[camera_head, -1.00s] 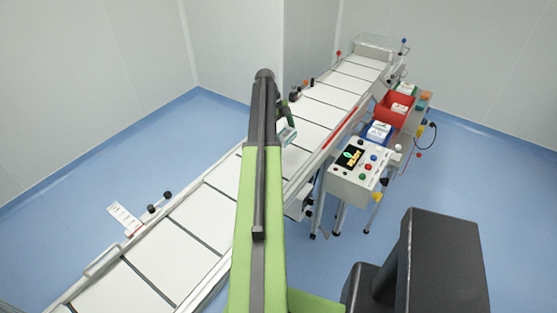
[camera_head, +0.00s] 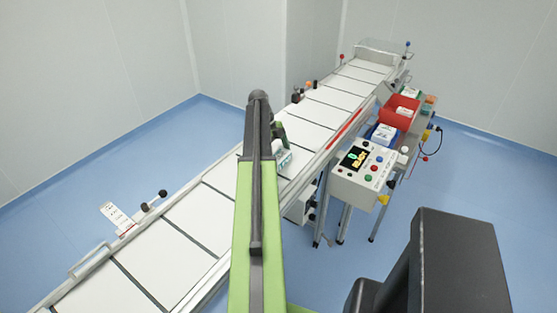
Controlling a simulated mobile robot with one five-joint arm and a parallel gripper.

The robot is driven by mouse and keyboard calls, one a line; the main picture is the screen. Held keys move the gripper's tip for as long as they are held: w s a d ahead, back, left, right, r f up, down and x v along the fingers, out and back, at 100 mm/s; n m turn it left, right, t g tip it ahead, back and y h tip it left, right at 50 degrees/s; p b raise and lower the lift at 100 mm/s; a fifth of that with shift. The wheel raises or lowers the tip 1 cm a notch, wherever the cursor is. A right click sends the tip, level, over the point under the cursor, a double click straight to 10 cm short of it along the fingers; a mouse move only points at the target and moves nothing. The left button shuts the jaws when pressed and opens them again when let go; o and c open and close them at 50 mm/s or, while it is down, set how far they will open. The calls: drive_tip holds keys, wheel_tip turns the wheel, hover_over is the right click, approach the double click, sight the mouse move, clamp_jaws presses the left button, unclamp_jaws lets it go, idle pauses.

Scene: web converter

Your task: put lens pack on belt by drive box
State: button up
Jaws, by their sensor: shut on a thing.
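My gripper (camera_head: 281,143) is shut on the lens pack (camera_head: 284,159), a small white and teal box, over the middle of the belt. My own arm hides part of the gripper, and I cannot tell whether the pack touches the belt. The white belt (camera_head: 190,226) with dark cross lines runs from the lower left to the upper right. The drive box cannot be told for certain; a grey-white box (camera_head: 300,206) hangs under the belt's near side, left of the control panel.
A control panel (camera_head: 363,168) with a lit screen and coloured buttons stands right of the belt. Behind it are a blue bin (camera_head: 384,135) and a red bin (camera_head: 399,113) with white packs. Black knobs (camera_head: 154,201) stand at the belt's left edge. Blue floor is open at left.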

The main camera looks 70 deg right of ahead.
drive_tip(key=o, duration=1.2)
drive_tip(key=shift+f, duration=0.15)
drive_tip(key=shift+o, duration=0.2)
drive_tip(key=shift+r+p, duration=0.35)
drive_tip(key=shift+r, duration=0.05)
drive_tip(key=p+v, duration=1)
drive_tip(key=v, duration=0.1)
drive_tip(key=shift+w+r+p, duration=0.2)
drive_tip(key=shift+r+p, duration=0.05)
drive_tip(key=shift+p, duration=0.05)
